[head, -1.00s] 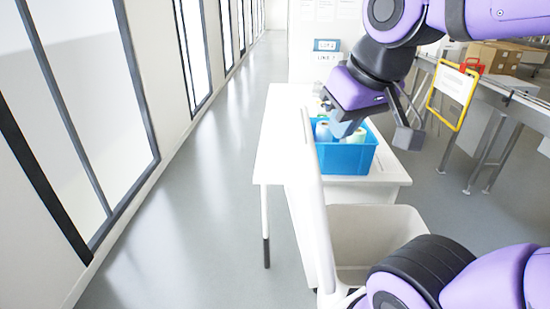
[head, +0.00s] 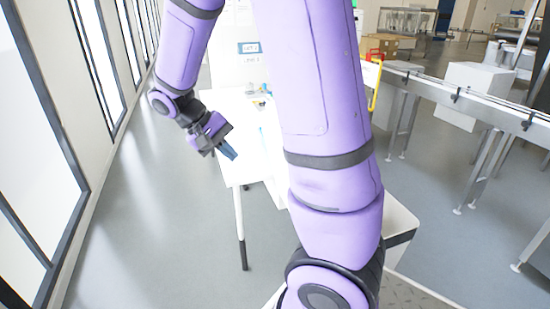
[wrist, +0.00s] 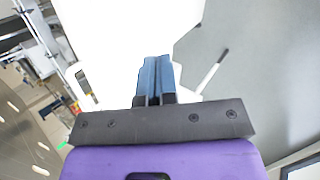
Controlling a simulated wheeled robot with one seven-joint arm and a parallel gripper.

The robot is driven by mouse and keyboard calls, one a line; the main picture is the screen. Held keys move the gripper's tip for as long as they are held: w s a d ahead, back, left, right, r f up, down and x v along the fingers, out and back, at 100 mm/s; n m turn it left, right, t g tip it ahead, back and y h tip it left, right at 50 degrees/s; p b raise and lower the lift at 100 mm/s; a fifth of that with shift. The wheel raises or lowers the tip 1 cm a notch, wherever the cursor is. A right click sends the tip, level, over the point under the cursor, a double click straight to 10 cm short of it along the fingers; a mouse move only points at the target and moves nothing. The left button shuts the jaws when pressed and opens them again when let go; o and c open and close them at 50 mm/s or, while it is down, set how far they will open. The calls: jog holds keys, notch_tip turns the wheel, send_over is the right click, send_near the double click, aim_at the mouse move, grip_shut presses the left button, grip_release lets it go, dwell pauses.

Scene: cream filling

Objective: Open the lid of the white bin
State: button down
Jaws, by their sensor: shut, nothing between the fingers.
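My gripper (head: 228,151) is at the left edge of the white table in the head view, apart from the bin. Its blue fingers (wrist: 156,80) are pressed together in the wrist view, with nothing between them. What looks like the white bin (head: 401,218) is mostly behind my arm in the head view. Only a pale part shows to the right of the arm, with a dark band at its edge. Its lid and its opening are hidden, so I cannot tell how the lid stands now.
The grey floor on the left is clear.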

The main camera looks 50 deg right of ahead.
jog(key=w+d+f+m+g+h, duration=0.1)
jog(key=w+d+f+g+h, duration=0.25)
jog(key=f+h, duration=0.3)
jog(key=w+d+f+m+g+h, duration=0.1)
jog(key=w+d+f+g+h, duration=0.1)
jog(key=w+d+f+h, duration=0.45)
jog(key=s+x, duration=0.1)
jog(key=x, duration=0.5)
jog(key=s+a+f+x, duration=0.1)
jog(key=x, duration=0.5)
jog(key=shift+s+d+f+y, duration=0.2)
jog(key=shift+s+y, duration=0.15)
jog(key=shift+y, duration=0.05)
jog(key=shift+d, duration=0.1)
jog(key=s+d+r, duration=0.1)
jog(key=d, duration=0.1)
jog(key=s+d+r+y, duration=0.1)
jog(key=d, duration=0.1)
jog(key=s+d+r+t+y, duration=0.1)
jog(key=d, duration=0.1)
jog(key=shift+s, duration=0.4)
